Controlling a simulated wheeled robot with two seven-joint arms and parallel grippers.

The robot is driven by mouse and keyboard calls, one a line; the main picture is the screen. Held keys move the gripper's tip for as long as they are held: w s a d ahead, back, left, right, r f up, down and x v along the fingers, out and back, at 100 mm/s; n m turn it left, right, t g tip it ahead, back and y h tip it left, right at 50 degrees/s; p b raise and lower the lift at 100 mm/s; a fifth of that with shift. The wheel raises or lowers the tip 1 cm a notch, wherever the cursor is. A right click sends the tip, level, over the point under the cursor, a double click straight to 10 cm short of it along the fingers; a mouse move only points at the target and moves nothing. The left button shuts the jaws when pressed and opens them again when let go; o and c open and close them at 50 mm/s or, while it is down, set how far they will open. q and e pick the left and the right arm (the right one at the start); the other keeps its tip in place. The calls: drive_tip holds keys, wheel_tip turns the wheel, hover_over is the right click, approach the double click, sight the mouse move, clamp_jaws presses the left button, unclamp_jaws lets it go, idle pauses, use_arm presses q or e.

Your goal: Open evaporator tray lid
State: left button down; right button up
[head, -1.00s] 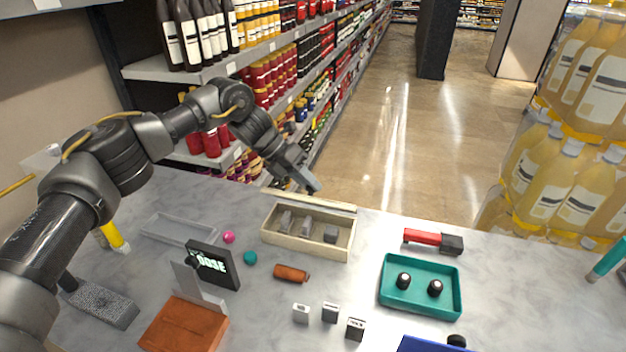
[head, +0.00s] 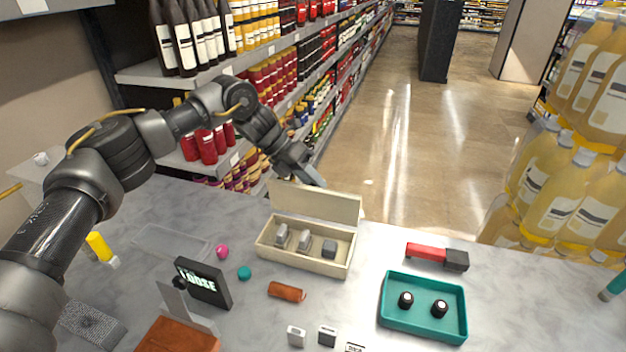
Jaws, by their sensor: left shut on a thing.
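A cream box-like tray (head: 301,263) stands on the marble counter in the middle of the head view. Its front wall is low, and several small grey blocks (head: 304,239) sit inside. Its cream lid (head: 318,207) stands raised along the tray's far edge, with its broad inner face towards me. My left gripper (head: 313,179) is beyond the tray, shut on the lid at its upper edge. The fingertips are partly hidden behind the lid, so the exact contact cannot be seen. My right gripper is out of view.
A dark sign (head: 203,282), a pink ball (head: 222,251), a teal ball (head: 244,273) and a brown cylinder (head: 287,291) lie left and front of the tray. A teal tray (head: 423,322) and red-black tool (head: 437,256) are right. Shelves (head: 200,71) stand behind.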

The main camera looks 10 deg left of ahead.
use_arm(q)
drive_tip(key=shift+a+f, duration=0.15)
drive_tip(key=shift+f, duration=0.1)
drive_tip(key=c, duration=1.4)
unclamp_jaws()
drive_tip(key=shift+o, duration=1.3)
drive_tip(key=shift+w+f, duration=0.1)
drive_tip(key=shift+w, duration=0.1)
drive_tip(key=b+v, duration=0.1)
drive_tip(key=v, duration=1)
drive_tip(key=shift+b, duration=0.35)
